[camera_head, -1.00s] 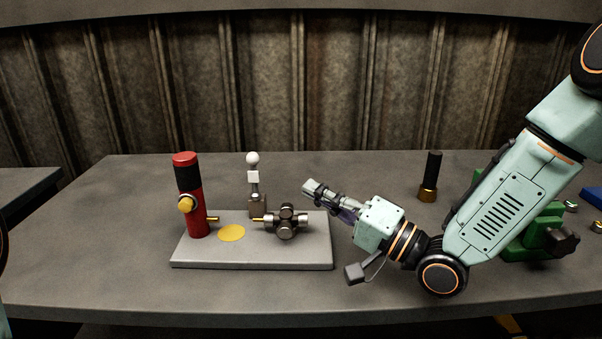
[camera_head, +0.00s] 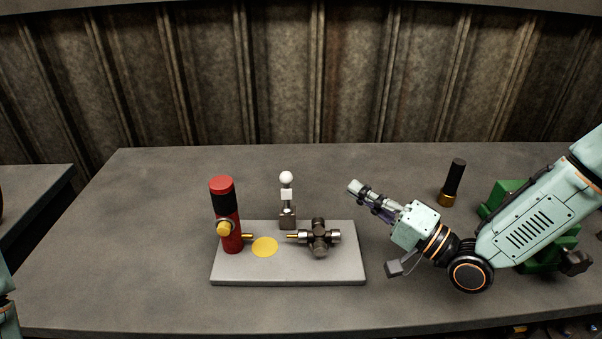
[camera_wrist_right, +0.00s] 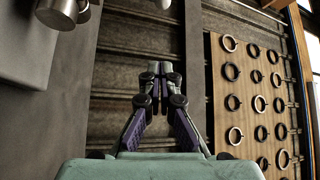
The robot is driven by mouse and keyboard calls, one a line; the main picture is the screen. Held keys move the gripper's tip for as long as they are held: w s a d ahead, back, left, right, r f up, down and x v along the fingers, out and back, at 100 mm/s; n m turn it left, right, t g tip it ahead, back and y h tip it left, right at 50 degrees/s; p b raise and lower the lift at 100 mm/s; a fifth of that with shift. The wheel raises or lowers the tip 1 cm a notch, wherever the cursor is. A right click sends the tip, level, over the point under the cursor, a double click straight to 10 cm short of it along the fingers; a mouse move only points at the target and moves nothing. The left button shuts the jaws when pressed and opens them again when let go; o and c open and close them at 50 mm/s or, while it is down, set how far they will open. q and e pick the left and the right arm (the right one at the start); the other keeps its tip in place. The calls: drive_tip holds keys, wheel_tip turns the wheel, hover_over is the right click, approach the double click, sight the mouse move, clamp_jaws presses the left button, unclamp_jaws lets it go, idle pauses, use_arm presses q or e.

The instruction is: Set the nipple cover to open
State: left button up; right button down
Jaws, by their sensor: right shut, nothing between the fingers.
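A grey base plate (camera_head: 285,271) on the table carries a universal joint (camera_head: 319,238) with a brass nipple (camera_head: 292,236) pointing left. Behind it stands a small grey post (camera_head: 288,217) with a white block and a white ball knob (camera_head: 286,177), upright; this looks like the nipple cover, but I cannot be sure. My right gripper (camera_head: 354,187) is shut and empty, above and right of the joint, apart from the knob. In the right wrist view its fingertips (camera_wrist_right: 154,72) meet, and part of the joint (camera_wrist_right: 62,11) shows top left. My left gripper is out of view.
A red cylinder (camera_head: 231,238) with a black band and brass nozzle stands at the plate's left, beside a yellow disc (camera_head: 265,247). A black-and-brass tool (camera_head: 454,182) and green blocks (camera_head: 500,193) are at right. A board with rings (camera_wrist_right: 255,100) shows in the wrist view.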

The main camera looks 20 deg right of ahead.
sight(287, 192)
drive_tip(key=w+a+r+b, duration=0.1)
drive_tip(key=w+a+b, duration=0.2)
drive_tip(key=w+a, duration=0.3)
drive_tip(key=shift+a+r, duration=0.15)
drive_tip(key=shift+a, duration=0.95)
drive_tip(key=shift+w+a, duration=0.1)
